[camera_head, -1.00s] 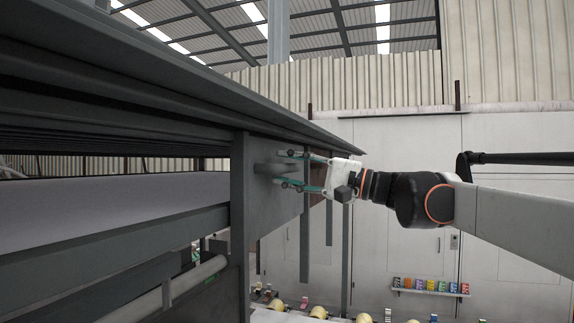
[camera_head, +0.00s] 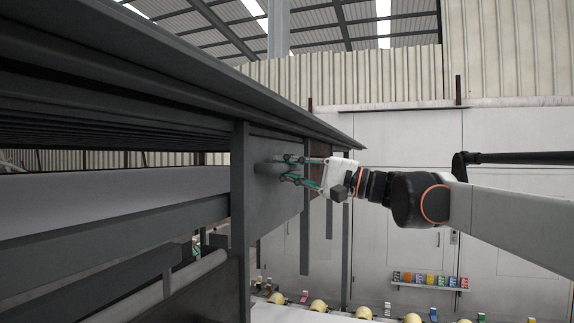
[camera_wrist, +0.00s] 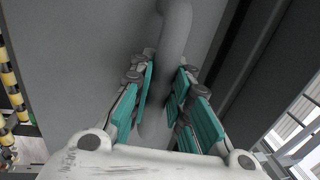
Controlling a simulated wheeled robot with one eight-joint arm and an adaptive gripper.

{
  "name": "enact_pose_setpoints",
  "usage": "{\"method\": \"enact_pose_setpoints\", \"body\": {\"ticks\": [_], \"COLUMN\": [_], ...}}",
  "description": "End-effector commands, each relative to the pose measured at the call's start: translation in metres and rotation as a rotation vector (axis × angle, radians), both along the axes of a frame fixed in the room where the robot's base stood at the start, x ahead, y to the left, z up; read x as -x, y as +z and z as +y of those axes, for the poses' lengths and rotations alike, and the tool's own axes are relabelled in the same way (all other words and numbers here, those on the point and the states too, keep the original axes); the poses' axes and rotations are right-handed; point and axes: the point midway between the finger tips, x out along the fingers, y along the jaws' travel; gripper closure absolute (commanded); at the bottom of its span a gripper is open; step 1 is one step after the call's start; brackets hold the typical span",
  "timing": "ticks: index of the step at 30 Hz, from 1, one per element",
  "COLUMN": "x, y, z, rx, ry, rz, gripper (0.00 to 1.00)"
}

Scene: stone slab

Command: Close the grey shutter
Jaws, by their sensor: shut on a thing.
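The grey shutter (camera_head: 270,208) appears as a flat upright panel beneath the dark overhanging top, in the middle of the head view. It fills much of the wrist view (camera_wrist: 75,60) too. A grey curved handle (camera_head: 267,169) stands out from it, and the wrist view shows it as a bent tube (camera_wrist: 175,28). My gripper (camera_head: 288,169) comes from the right, with its teal-padded fingers on either side of the handle. In the wrist view my gripper (camera_wrist: 163,95) is shut on the tube, which runs down between the pads. The shutter's far edge is partly hidden.
A long dark grey roof-like top (camera_head: 170,75) overhangs the panel. A dark upright post (camera_head: 240,215) stands just left of the panel. Beyond, a pale wall holds a shelf of coloured boxes (camera_head: 430,281). Several yellow helmets (camera_head: 318,305) sit low down.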

Motion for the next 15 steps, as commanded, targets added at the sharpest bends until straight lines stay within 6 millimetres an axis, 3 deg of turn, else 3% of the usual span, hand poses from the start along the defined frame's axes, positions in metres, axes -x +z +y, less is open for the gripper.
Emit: {"method": "enact_pose_setpoints", "body": {"ticks": [15], "x": [0.0], "y": [-0.154], "z": [0.0], "rx": [0.001], "ry": [0.001], "rz": [-0.001], "gripper": [1.0]}}
